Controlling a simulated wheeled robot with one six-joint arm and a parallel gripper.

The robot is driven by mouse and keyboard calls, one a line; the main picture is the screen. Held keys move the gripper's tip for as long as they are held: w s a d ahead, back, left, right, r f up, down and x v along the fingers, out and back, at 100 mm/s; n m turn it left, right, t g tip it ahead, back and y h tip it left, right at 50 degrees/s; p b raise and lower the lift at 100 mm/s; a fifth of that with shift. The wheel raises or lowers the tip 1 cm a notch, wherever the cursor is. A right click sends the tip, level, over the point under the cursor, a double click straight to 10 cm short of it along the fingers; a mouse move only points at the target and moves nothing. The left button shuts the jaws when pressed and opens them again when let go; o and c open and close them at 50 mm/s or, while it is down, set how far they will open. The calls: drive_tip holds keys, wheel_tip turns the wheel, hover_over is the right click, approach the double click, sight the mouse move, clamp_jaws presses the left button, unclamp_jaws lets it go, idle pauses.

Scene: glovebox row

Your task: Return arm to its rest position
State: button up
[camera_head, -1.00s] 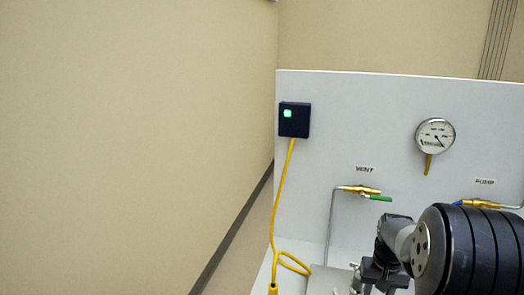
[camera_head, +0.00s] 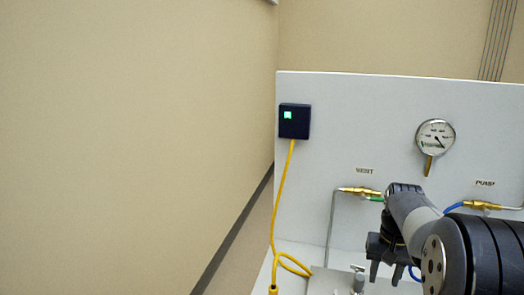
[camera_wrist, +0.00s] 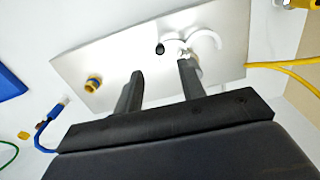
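My gripper (camera_head: 385,274) hangs pointing down at the lower right of the head view, in front of the white panel (camera_head: 330,120). Its two fingers stand apart with nothing between them. In the wrist view my gripper (camera_wrist: 161,69) is also open and empty, above a metal plate (camera_wrist: 110,58). A small fitting with a white hook-shaped part (camera_wrist: 205,42) lies beyond the fingertips. I cannot tell their distance to the plate.
The vent valve (camera_head: 360,191) is behind my wrist, its green handle partly hidden. A gauge (camera_head: 435,137), the pump valve (camera_head: 482,205) and a dark box (camera_head: 294,121) with a green light are on the panel. A yellow cable (camera_head: 281,200) hangs left.

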wheel_tip(320, 180, down, 8)
drive_tip(key=shift+f, duration=0.1)
drive_tip(key=n, duration=0.1)
drive_tip(key=w+n, duration=0.1)
drive_tip(key=n, duration=0.1)
drive_tip(key=shift+w+d+p, duration=0.2)
drive_tip(key=shift+d+p, duration=0.15)
drive_tip(key=shift+d, duration=0.05)
drive_tip(key=n, duration=0.1)
drive_tip(key=w+n, duration=0.1)
drive_tip(key=n, duration=0.2)
drive_tip(key=shift+w+d, duration=0.2)
drive_tip(key=shift+w, duration=0.1)
drive_tip(key=w+n, duration=0.1)
drive_tip(key=n, duration=0.2)
drive_tip(key=shift+w+n+p, duration=0.2)
drive_tip(key=shift+n+p, duration=0.1)
drive_tip(key=n, duration=0.1)
drive_tip(key=w+n, duration=0.1)
drive_tip(key=n, duration=0.1)
drive_tip(key=shift+w+a, duration=0.15)
drive_tip(key=shift+a, duration=0.15)
wheel_tip(320, 180, up, 10)
drive_tip(key=shift+f+n+b, duration=0.25)
drive_tip(key=shift+n+b, duration=0.05)
